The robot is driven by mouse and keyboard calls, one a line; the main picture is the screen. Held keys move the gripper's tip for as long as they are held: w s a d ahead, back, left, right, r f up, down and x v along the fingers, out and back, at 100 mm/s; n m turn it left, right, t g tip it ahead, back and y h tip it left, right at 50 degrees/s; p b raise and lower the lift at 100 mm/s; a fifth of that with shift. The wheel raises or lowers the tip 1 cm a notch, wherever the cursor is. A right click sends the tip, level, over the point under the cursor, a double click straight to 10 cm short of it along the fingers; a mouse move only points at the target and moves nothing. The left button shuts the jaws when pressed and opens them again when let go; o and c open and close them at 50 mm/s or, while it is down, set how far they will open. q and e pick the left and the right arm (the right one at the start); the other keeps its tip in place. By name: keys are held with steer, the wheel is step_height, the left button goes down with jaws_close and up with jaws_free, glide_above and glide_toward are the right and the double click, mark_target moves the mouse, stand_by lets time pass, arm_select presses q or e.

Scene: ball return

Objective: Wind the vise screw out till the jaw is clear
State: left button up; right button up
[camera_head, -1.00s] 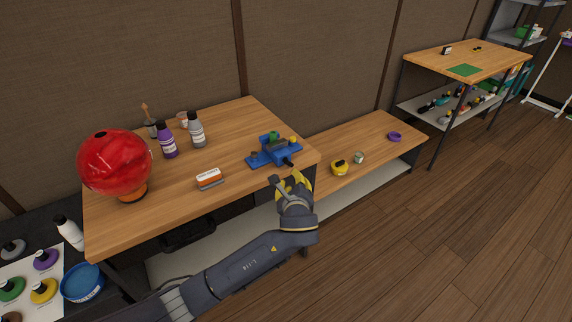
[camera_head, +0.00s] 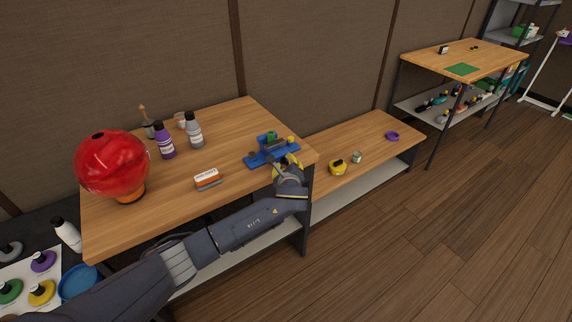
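A blue vise (camera_head: 262,157) stands near the right front edge of the wooden bench, with a grey block and a green part at its top. My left gripper (camera_head: 285,163) comes in from the left below and is at the vise's front end, where its screw handle was visible before. The handle is now hidden behind the gripper. The yellow-tipped fingers are around or right beside it; I cannot tell whether they touch or grip it. My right gripper is not in view.
The bench (camera_head: 230,125) also bears a red ball (camera_head: 112,163), a purple bottle (camera_head: 165,143), a grey bottle (camera_head: 194,132) and an orange-and-white brush-like block (camera_head: 207,178). A lower bench (camera_head: 370,143) on the right holds a yellow item (camera_head: 338,167) and a purple ring (camera_head: 392,136).

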arm_select(q)
steer(key=shift+w, duration=0.1)
steer(key=shift+c, duration=0.4)
jaws_close()
steer(key=shift+f, duration=0.1)
steer(key=shift+f+n+t+h, duration=0.1)
steer(key=shift+n+t+h, duration=0.2)
steer(key=shift+n+t, duration=0.6)
steer(key=shift+o, duration=0.4)
jaws_free()
